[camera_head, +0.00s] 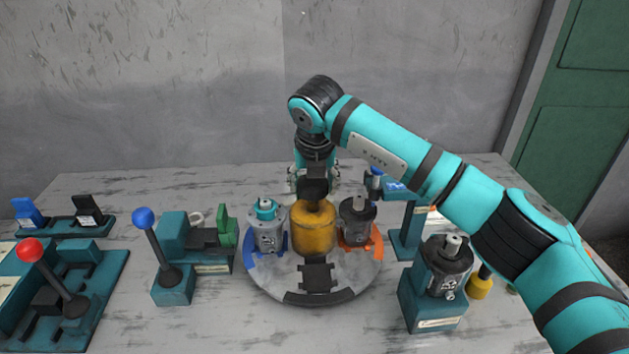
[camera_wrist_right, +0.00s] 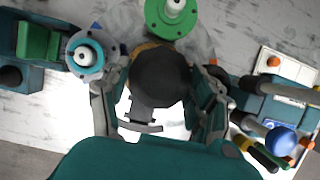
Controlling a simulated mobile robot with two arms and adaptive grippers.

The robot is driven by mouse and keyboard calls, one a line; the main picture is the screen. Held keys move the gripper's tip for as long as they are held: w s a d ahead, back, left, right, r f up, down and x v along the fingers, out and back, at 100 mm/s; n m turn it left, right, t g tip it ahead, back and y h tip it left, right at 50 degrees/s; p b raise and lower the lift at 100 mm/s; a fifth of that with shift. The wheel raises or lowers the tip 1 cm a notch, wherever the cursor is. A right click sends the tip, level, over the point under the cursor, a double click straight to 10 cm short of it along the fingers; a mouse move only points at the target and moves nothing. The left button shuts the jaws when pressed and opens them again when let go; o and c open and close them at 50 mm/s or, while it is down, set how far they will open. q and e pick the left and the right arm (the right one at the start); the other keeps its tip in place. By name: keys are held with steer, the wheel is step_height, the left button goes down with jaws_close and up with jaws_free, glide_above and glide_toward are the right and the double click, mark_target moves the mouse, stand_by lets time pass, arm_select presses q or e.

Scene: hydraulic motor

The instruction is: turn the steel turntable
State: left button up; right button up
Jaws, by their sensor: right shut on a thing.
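The steel turntable (camera_head: 350,288) is a round grey plate on the bench. A yellow hub (camera_head: 313,232) stands at its middle, with a round black knob (camera_wrist_right: 160,75) on top. My right gripper (camera_head: 315,182) comes from above and is shut on the knob, a finger on each side. A grey motor with a teal top (camera_head: 267,230) stands on the blue seat at left. A dark motor (camera_head: 358,220) stands on the orange seat at right. The black front seat (camera_head: 317,275) is empty. A green-topped part (camera_wrist_right: 170,15) shows beyond the hub. My left gripper is not in view.
A lever with a blue ball (camera_head: 144,218) and a fixture with a green block (camera_head: 228,228) stand left. A red-ball lever (camera_head: 30,250) is farther left. A teal stand (camera_head: 405,235) and another motor on a teal base (camera_head: 435,303) stand close at right.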

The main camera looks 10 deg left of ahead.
steer(key=shift+r, duration=0.1)
steer(key=o, duration=1.7)
steer(key=v, duration=1.2)
steer(key=shift+d, duration=0.1)
